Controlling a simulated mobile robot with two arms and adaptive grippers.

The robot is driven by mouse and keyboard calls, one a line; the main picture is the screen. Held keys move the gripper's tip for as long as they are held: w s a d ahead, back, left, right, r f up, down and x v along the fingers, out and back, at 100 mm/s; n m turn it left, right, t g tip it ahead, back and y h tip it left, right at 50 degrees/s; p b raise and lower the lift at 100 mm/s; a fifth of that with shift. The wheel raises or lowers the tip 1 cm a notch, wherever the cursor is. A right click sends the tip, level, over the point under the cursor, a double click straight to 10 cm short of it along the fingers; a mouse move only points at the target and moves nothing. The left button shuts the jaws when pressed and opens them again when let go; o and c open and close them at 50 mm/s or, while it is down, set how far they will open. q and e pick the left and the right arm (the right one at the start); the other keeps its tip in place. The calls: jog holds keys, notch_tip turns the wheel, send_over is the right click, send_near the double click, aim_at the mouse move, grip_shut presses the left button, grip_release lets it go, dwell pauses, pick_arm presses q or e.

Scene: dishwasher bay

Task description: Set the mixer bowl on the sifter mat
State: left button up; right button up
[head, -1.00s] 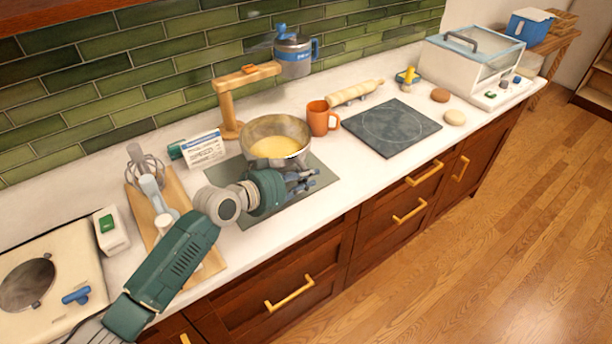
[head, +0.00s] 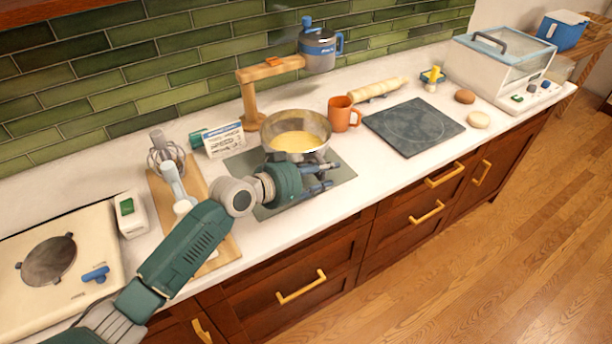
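The metal mixer bowl (head: 322,152), with yellow batter inside, stands upright at the back of a flat grey-green mat (head: 341,177). Which mat the task calls the sifter mat is not certain; a dark square mat with a faint circle (head: 414,127) lies further right, empty. A metal sifter with blue handle (head: 318,52) hangs on a wooden stand behind the bowl. My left gripper (head: 328,177) is low over the grey-green mat, just in front of the bowl. Its fingers look apart, with nothing seen between them; contact with the bowl is unclear. My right gripper is not in view.
An orange mug (head: 340,114) stands close right of the bowl, a rolling pin (head: 377,89) behind the dark mat. A small sign (head: 224,140) is left of the bowl. A whisk attachment (head: 165,152) lies on a board (head: 222,247). A glass-lidded box (head: 500,65) stands right.

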pick_arm(q)
jog(key=b+v, duration=0.2)
jog(key=v, duration=0.9)
jog(key=shift+s, duration=0.15)
